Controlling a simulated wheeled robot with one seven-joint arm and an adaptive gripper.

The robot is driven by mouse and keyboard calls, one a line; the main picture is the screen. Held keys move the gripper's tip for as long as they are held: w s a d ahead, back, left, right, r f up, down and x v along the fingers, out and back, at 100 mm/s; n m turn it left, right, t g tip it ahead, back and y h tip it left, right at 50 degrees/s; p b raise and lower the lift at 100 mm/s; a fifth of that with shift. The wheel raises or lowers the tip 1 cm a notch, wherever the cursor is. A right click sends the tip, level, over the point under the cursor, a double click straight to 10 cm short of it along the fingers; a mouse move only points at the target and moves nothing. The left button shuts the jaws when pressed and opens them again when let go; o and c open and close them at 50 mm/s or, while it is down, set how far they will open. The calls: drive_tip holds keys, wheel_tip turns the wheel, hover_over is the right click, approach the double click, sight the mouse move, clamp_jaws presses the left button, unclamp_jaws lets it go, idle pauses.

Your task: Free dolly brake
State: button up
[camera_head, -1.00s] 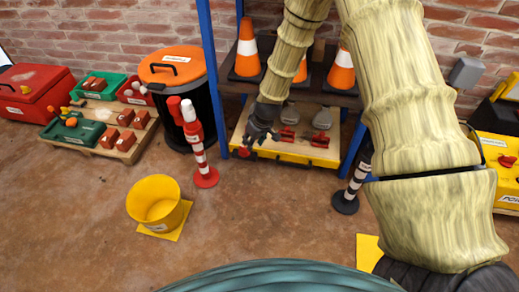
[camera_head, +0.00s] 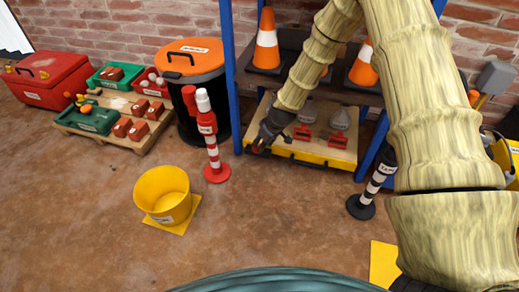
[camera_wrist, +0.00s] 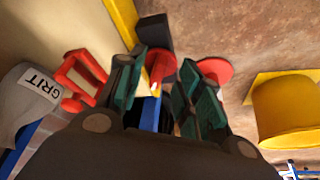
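The dolly (camera_head: 310,153) is a low wooden platform with a yellow front edge, standing under the blue-framed shelf. It carries grey bags and red items. My gripper (camera_head: 259,143) is at the dolly's front left corner. In the wrist view its two green fingers (camera_wrist: 160,92) are spread apart. A red part (camera_wrist: 161,66) shows between and beyond them, near a black block (camera_wrist: 155,33) at the yellow edge (camera_wrist: 122,16); it may be the brake. I cannot tell whether the fingers touch it. A blue shelf post also shows between the fingers.
A red-and-white post (camera_head: 213,150) stands just left of the gripper, and a black-and-white post (camera_head: 370,190) stands right of the dolly. A blue shelf upright (camera_head: 229,75) rises beside the gripper. A yellow bucket (camera_head: 163,193) stands front left. Open floor lies in front.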

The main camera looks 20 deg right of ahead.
drive_tip(key=shift+b+x, duration=0.4)
drive_tip(key=shift+x, duration=0.65)
drive_tip(key=shift+c, duration=0.2)
clamp_jaws()
drive_tip(key=shift+a, duration=0.35)
drive_tip(key=shift+d+r+p, duration=0.15)
drive_tip(key=shift+p, duration=0.35)
